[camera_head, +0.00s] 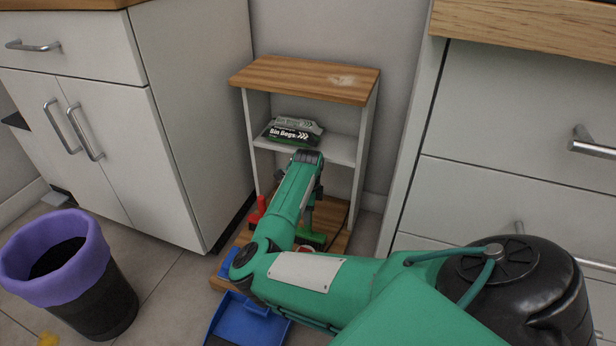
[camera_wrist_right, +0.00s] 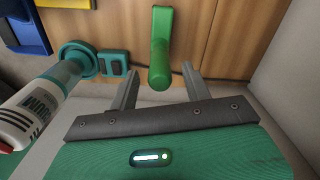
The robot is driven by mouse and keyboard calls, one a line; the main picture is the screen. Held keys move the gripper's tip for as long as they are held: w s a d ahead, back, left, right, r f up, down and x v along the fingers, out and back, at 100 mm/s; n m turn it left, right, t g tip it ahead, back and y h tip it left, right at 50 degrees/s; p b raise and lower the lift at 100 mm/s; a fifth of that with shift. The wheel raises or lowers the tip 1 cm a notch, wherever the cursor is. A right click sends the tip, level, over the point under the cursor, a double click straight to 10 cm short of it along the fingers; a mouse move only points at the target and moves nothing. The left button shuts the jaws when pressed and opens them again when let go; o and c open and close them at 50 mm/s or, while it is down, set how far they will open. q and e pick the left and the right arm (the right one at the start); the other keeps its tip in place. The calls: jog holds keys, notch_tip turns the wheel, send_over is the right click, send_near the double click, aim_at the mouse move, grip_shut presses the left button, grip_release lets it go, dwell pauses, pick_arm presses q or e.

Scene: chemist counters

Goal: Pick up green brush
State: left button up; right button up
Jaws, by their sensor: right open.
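The green brush (camera_head: 312,238) shows in part on the low wooden shelf, below my right gripper (camera_head: 308,210). In the right wrist view the green brush (camera_wrist_right: 161,45) points its rounded end toward me, against the wooden board. My right gripper (camera_wrist_right: 160,72) is open, with one finger on each side of the line to the brush and nothing held. I cannot tell how far the fingertips are from it. My forearm hides much of the lower shelf in the head view. My left gripper is not in view.
The small shelf unit has a wooden top (camera_head: 305,78) and a middle shelf holding bin bags (camera_head: 292,132). A blue dustpan (camera_head: 240,322) and a bin (camera_head: 95,300) are on the floor.

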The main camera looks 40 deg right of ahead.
aim_at(308, 228)
notch_tip(308, 228, down, 3)
jog(key=shift+r+b, duration=0.2)
jog(key=shift+b, duration=0.35)
jog(key=shift+r, duration=0.1)
jog(key=c, duration=1.1)
